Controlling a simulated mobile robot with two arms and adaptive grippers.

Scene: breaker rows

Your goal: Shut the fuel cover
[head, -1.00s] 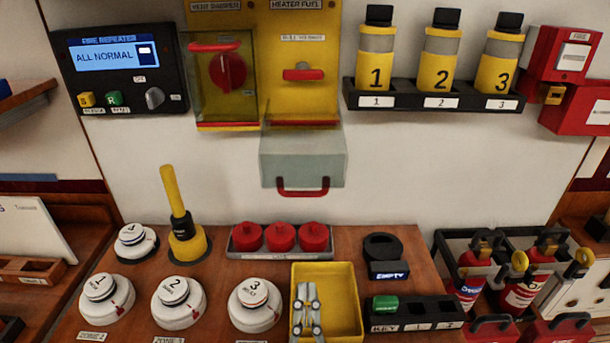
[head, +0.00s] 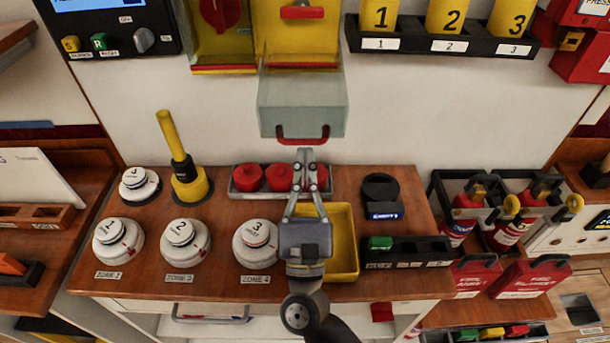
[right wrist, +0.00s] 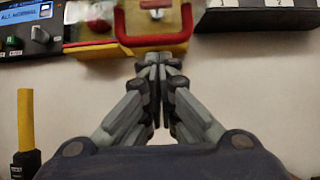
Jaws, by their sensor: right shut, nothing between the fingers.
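The fuel cover (head: 302,103) is a clear, greyish box-shaped lid with a red handle (head: 302,140) along its lower edge. It hangs open below the yellow fuel panel (head: 297,35), whose red knob (head: 302,12) is uncovered. My right gripper (head: 305,155) is shut and empty, its tips pointing up just below the handle in the head view; I cannot tell whether they touch it. My left gripper is not in view.
A second yellow panel with a closed clear cover (head: 222,35) is at left. Numbered yellow canisters (head: 445,18) stand in a rack at right. Below are red caps (head: 263,178), a yellow tray (head: 343,235), white detectors (head: 185,243) and an upright yellow-handled tool (head: 180,160).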

